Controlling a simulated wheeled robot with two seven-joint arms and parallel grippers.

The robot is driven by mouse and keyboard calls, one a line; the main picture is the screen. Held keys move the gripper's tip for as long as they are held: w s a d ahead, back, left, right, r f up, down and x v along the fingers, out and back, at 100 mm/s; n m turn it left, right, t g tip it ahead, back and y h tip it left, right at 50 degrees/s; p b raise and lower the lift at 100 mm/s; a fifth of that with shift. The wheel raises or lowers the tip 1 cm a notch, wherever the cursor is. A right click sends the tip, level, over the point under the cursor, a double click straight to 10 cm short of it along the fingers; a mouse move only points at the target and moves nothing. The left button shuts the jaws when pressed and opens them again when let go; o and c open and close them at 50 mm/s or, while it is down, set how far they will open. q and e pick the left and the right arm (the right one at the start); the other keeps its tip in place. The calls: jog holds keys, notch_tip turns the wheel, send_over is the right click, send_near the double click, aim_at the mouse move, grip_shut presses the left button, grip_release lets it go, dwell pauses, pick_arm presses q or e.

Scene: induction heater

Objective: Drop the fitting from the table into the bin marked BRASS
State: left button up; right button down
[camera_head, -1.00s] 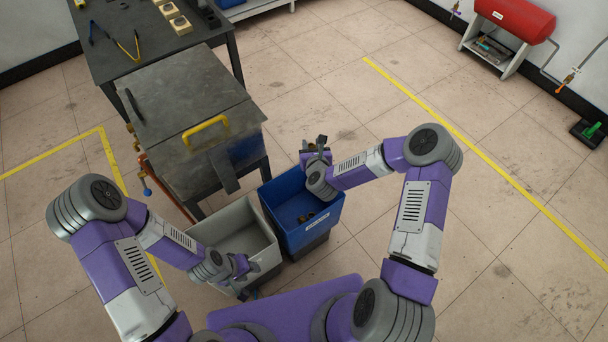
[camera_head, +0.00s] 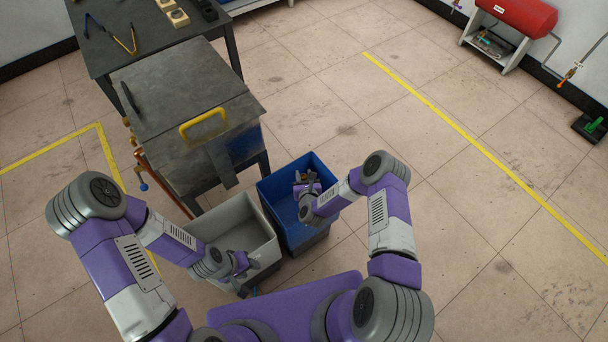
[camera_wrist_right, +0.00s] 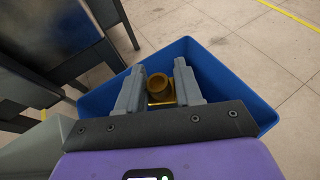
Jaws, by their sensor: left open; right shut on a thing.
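My right gripper (camera_head: 306,184) is inside or just above the mouth of the blue bin (camera_head: 271,191). In the right wrist view its two fingers (camera_wrist_right: 158,92) are shut on a brass-coloured, round, hollow fitting (camera_wrist_right: 158,84). The blue bin's walls (camera_wrist_right: 232,90) surround the fingers in that view. I cannot read any marking on the bin. My left gripper (camera_head: 246,265) is open and empty at the right side of the grey bin (camera_head: 226,219).
The grey bin stands against the left of the blue bin. A dark metal box with a yellow handle (camera_head: 203,123) stands behind both bins. A dark table (camera_head: 115,62) with tongs and blocks is at the back left.

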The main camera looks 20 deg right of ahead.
notch_tip(320, 180, down, 2)
jog(key=shift+f+b, duration=0.15)
jog(key=shift+b, duration=0.4)
jog(key=c, duration=0.7)
grip_release()
jog(key=shift+o, duration=0.2)
jog(key=p+v, duration=0.1)
jog(key=v, duration=0.6)
jog(key=shift+s+p, duration=0.3)
jog(key=shift+p, duration=0.05)
